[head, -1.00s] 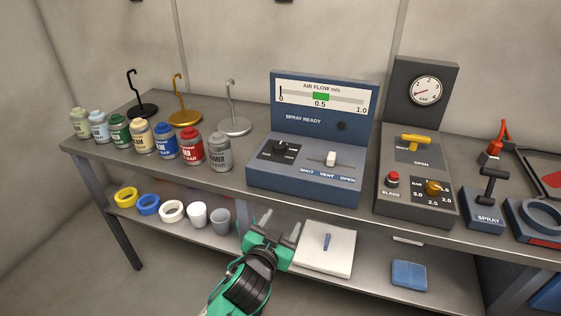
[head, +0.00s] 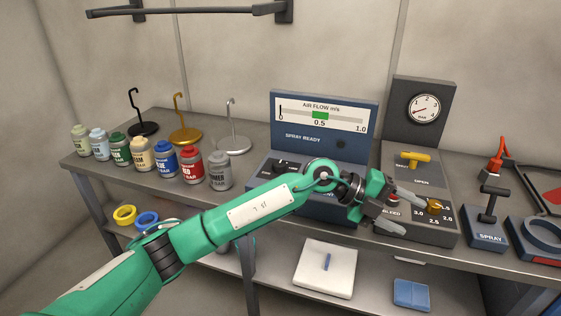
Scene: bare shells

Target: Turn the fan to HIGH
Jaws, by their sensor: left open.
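The blue air flow box (head: 326,148) stands at the middle of the bench, with a green block at 0.5 on its scale and the words SPRAY READY. Its black rotary knob (head: 281,165) shows just above my left arm; the setting is too small to read. My forearm hides most of the lower panel, including the SHUT, VENT, OPEN slider. My left gripper (head: 411,216) is open, right of this box, over or in front of the grey box's BLEED area. I see nothing between its fingers. My right gripper is out of view.
The grey pressure box (head: 420,165) has a gauge (head: 424,108), a yellow lever (head: 414,158) and a yellow knob (head: 435,207). A SPRAY stand (head: 487,219) is at right. Several paint jars (head: 191,167) and hook stands (head: 233,140) fill the left. A white pad (head: 324,269) lies on the lower shelf.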

